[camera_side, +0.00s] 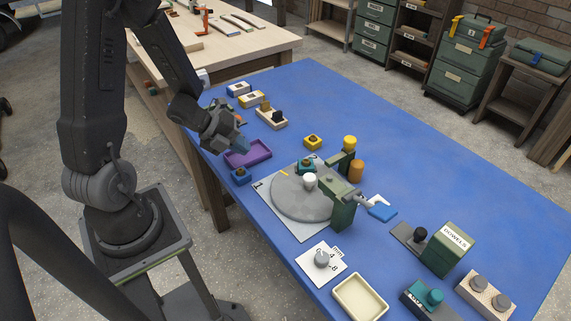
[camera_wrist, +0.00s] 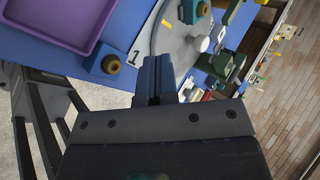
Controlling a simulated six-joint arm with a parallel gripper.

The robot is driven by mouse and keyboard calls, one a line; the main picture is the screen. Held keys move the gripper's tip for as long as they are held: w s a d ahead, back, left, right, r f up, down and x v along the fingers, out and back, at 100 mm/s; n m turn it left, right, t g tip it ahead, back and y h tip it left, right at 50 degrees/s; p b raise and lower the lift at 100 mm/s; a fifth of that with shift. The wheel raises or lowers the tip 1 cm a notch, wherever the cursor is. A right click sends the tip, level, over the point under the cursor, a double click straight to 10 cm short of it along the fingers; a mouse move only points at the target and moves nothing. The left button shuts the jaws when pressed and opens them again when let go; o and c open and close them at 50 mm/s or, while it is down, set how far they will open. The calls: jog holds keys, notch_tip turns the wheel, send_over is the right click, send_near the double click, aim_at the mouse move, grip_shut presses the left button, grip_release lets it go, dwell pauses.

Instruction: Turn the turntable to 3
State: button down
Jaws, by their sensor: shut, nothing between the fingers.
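The turntable (camera_side: 295,208) is a grey disc on a pale square plate (camera_side: 310,233) on the blue table. It carries a yellow mark (camera_side: 284,173) near its rim and a white knob (camera_side: 309,181). In the wrist view the disc (camera_wrist: 182,48) lies beyond my fingertips, with its yellow mark (camera_wrist: 165,22) near a printed 1 (camera_wrist: 134,57) on the plate. I cannot make out a 3. My gripper (camera_side: 241,147) is shut and empty, above the table to the upper left of the disc in the side view. Its blue fingers show in the wrist view (camera_wrist: 153,75).
A teal block with a brown knob (camera_side: 305,166) stands at the disc's far edge. A purple tray (camera_side: 248,153) and a blue block (camera_side: 241,176) lie near my gripper. The table's right far area is clear.

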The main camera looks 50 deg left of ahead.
aim_at(298, 165)
jog(key=shift+s+d+h, duration=0.25)
jog(key=shift+d+h, duration=0.05)
jog(key=shift+w+d+f+m, duration=0.15)
jog(key=shift+m, duration=0.15)
jog(key=x, duration=0.9)
jog(key=shift+w+f, duration=0.1)
jog(key=shift+f, duration=0.1)
jog(key=shift+w+d, duration=0.35)
jog(key=shift+w, duration=0.2)
jog(key=shift+w+d, duration=0.35)
jog(key=shift+w, duration=0.2)
jog(key=shift+w+d+r, duration=0.1)
jog(key=shift+w+d, duration=0.25)
jog(key=shift+w, duration=0.3)
jog(key=shift+w, duration=0.1)
jog(key=shift+w+m+g+h, duration=0.85)
jog(key=shift+w+m, duration=0.2)
jog(key=shift+m, duration=0.45)
